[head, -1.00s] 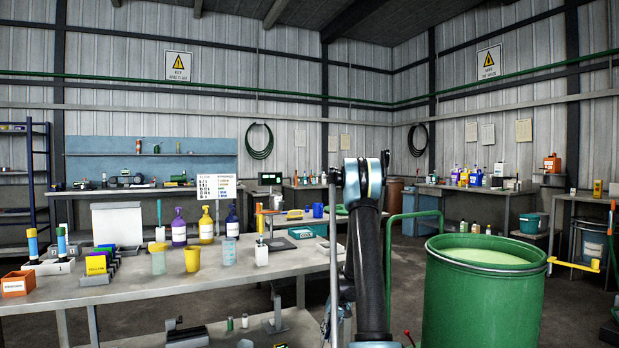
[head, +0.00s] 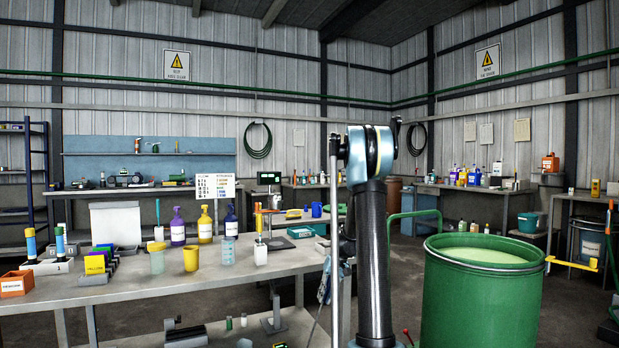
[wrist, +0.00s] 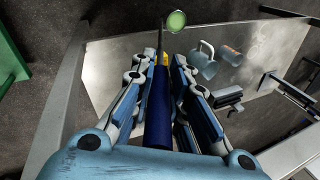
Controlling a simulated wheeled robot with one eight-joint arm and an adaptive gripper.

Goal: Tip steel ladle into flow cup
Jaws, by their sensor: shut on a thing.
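In the wrist view my gripper (wrist: 158,70) is shut on the dark blue handle of the steel ladle (wrist: 157,115), which has a yellow collar near the fingertips. A thin shaft runs from it to the round ladle bowl at the top of the picture, which holds pale green liquid. The bowl is over or near the edge of a grey metal surface; its height above it is unclear. I cannot pick out the flow cup with certainty. In the head view my arm hides most of the gripper, and the ladle cannot be made out.
In the wrist view a pale mug (wrist: 203,62), an orange-topped cup (wrist: 231,55) and a dark stand (wrist: 228,98) are right of the ladle. In the head view a green drum (head: 483,300) of pale green liquid stands right of my arm, and a bench (head: 200,278) with bottles stands left.

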